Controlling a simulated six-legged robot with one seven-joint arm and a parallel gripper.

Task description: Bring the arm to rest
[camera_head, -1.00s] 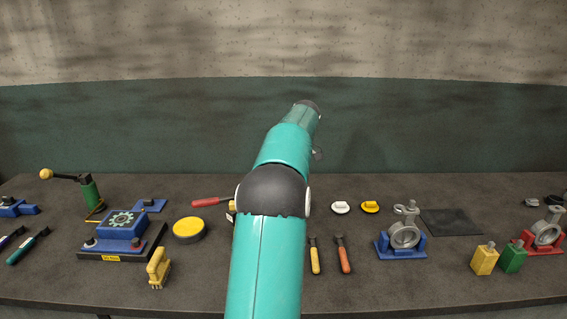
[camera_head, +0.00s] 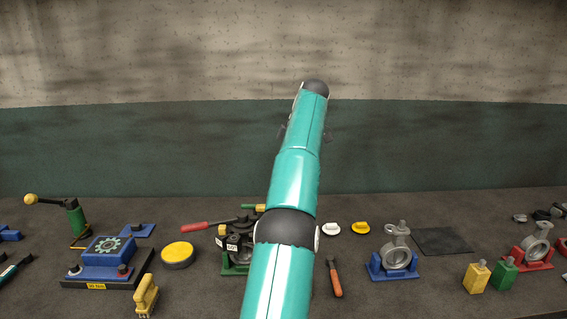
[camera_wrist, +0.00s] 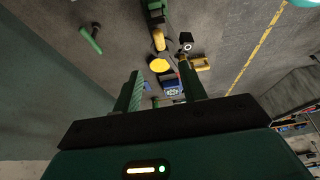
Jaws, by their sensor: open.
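My arm, teal with dark joints, rises through the middle of the head view and bends away toward the wall. My gripper shows in the wrist view (camera_wrist: 160,92), its two green fingers apart with nothing between them. It is high above the bench, well clear of the things below.
The dark bench (camera_head: 210,290) carries a blue gear fixture (camera_head: 108,250), a yellow round tin (camera_head: 177,254), a yellow brush (camera_head: 146,296), a casting on a blue stand (camera_head: 397,255), another on a red stand (camera_head: 535,246), and yellow (camera_head: 476,276) and green (camera_head: 503,273) bottles. A wall stands behind.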

